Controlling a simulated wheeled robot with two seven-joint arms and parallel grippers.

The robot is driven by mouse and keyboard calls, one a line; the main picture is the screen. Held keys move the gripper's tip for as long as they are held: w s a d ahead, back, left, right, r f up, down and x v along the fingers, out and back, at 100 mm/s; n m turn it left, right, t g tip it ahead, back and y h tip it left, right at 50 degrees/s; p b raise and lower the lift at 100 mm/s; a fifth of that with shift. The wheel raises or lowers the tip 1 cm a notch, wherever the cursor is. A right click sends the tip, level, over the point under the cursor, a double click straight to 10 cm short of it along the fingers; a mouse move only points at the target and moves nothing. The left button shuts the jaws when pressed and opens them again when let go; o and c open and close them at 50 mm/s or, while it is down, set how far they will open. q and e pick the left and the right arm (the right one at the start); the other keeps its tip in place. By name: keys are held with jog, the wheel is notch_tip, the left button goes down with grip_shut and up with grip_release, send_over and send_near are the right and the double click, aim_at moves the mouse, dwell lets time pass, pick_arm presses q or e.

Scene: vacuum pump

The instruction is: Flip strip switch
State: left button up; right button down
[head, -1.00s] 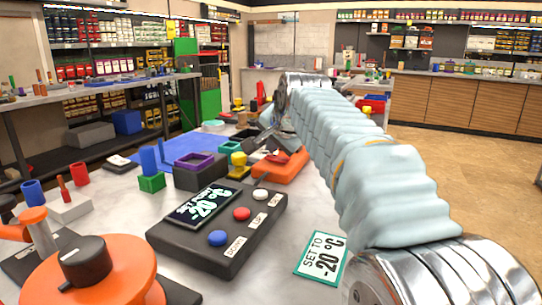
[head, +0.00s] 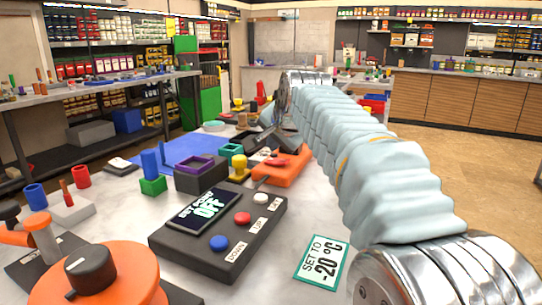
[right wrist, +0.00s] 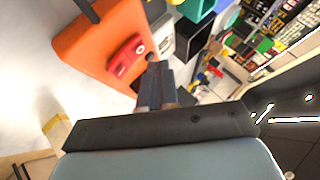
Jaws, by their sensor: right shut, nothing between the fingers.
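The orange strip (head: 297,172) lies on the table beyond the control box, with a red switch (head: 277,161) on its top. In the right wrist view the strip (right wrist: 90,45) is at the upper left and its red switch (right wrist: 125,60) is just left of my fingertips. My right gripper (right wrist: 153,66) is shut and empty, close beside the switch; I cannot tell whether it touches. In the head view this gripper (head: 276,148) is dark and partly hidden behind my arm. My left gripper is not in view.
A black control box (head: 225,262) has blue, red and white buttons, and its display (head: 204,210) reads OFF. A card (head: 320,262) says "SET TO -20 °C". An orange pump body with a black knob (head: 91,270) stands at the lower left. Coloured blocks crowd the strip's left side.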

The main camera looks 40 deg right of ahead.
aim_at(277, 160)
jog(key=shift+s+d+r+p, duration=0.1)
jog(key=shift+s+r+p, duration=0.1)
jog(key=shift+r, duration=1.05)
jog(key=shift+s+d+r+p, duration=0.1)
jog(key=shift+r+p, duration=0.05)
jog(key=shift+r, duration=1.1)
